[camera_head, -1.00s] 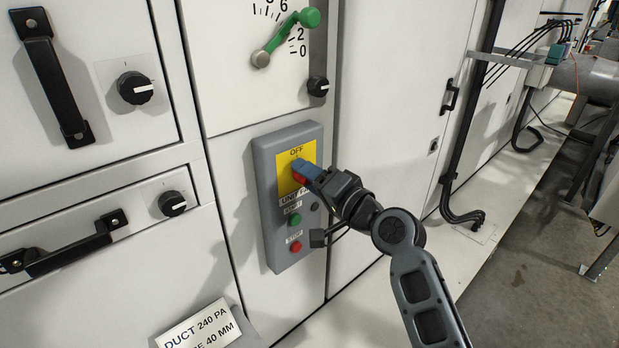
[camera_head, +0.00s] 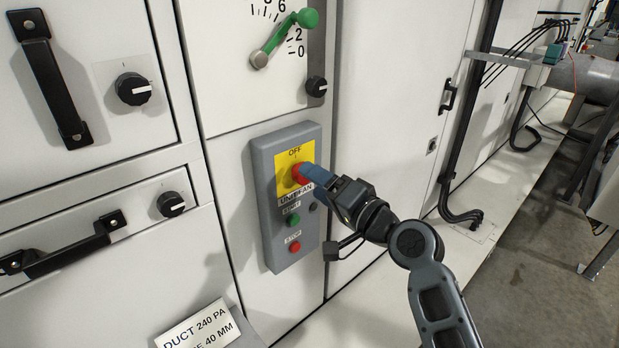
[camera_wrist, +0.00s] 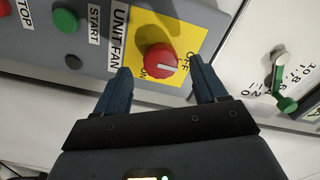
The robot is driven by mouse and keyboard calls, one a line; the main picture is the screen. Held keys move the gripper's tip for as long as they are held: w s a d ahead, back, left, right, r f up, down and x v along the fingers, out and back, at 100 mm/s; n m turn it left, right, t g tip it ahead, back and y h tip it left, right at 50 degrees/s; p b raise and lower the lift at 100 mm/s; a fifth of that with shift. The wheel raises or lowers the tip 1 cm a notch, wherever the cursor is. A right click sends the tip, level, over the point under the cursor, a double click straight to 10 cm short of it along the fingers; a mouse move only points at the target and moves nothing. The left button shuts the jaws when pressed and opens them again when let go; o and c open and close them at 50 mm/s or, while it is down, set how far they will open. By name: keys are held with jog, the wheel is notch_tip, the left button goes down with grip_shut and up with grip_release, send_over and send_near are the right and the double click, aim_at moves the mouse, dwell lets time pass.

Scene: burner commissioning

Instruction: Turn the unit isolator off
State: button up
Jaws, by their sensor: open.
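The unit isolator is a red rotary knob (camera_head: 298,173) on a yellow plate (camera_head: 284,180) marked OFF at its top, on a grey control box. In the wrist view the red knob (camera_wrist: 158,62) has a white pointer line aimed toward the OFF lettering; ON shows by its lower left side. My gripper (camera_head: 308,180) is just in front of the knob, to its right in the head view. In the wrist view my gripper (camera_wrist: 160,76) has its two blue fingers apart, one on either side of the knob, with nothing held between them.
Below the knob on the box are a green START button (camera_head: 293,220) and a red STOP button (camera_head: 294,247). A green-handled lever (camera_head: 285,38) is above. Black door handles (camera_head: 50,80) stick out at left.

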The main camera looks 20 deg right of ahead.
jog(key=shift+v, duration=2.2)
jog(key=s+f+n+g+h, duration=0.1)
jog(key=s+f+n+h, duration=0.35)
jog(key=s, duration=1.05)
jog(key=s+f+g+h, duration=0.15)
jog(key=s+f, duration=0.55)
jog(key=s, duration=0.9)
jog(key=s+a+r+n, duration=0.2)
jog(key=s+r+n, duration=0.35)
jog(key=s, duration=0.65)
notch_tip(320, 180, up, 14)
jog(key=m+p, duration=0.1)
jog(key=p, duration=1.3)
jog(key=shift+r, duration=0.15)
jog(key=shift+w+a, duration=0.15)
jog(key=shift+c, duration=0.5)
